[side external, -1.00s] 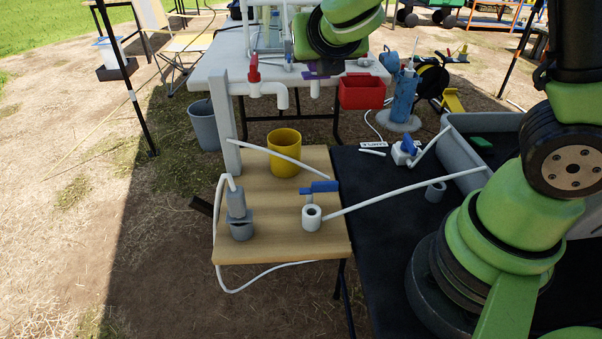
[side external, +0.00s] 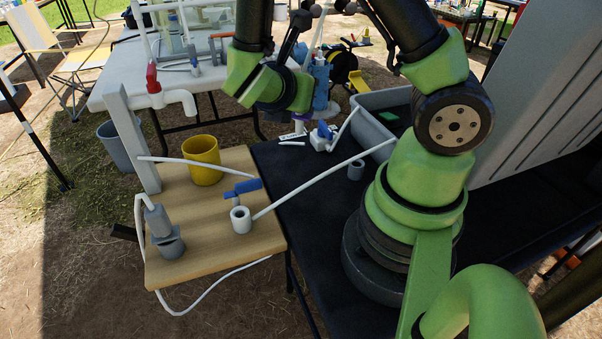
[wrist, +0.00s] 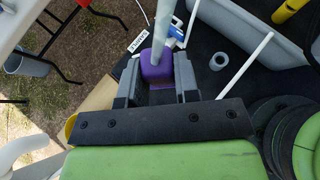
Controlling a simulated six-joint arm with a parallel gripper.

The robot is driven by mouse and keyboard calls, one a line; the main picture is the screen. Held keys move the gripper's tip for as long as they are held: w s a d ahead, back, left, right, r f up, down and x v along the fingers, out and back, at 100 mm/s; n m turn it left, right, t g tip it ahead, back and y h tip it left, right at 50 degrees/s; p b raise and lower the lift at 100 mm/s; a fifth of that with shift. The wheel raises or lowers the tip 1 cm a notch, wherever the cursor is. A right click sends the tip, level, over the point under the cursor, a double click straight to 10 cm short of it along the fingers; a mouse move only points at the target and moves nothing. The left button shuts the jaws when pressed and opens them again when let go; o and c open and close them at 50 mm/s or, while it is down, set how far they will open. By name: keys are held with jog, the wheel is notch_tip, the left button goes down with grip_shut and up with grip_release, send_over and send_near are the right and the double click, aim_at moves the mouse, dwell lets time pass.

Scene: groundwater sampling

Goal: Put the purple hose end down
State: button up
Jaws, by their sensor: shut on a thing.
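In the wrist view my gripper (wrist: 158,64) is shut on the purple hose end (wrist: 156,70), a purple block between its two grey fingers. A pale hose runs up from it toward the top of the picture.
The wooden board (side external: 215,247) holds a yellow cup (side external: 203,162), a grey fitting (side external: 168,243) and a white valve (side external: 240,220) with a blue handle. A grey tray (side external: 372,100) and a small grey ring (side external: 356,170) are on the black table (side external: 300,205). Bare black surface lies between them.

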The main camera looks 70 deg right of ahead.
aim_at(301, 117)
jog(key=f, duration=0.5)
jog(key=shift+s+d+f, duration=0.1)
jog(key=shift+s, duration=0.25)
jog(key=shift+f, duration=2.4)
jog(key=shift+f, duration=0.1)
jog(key=shift+f, duration=0.5)
jog(key=o, duration=0.9)
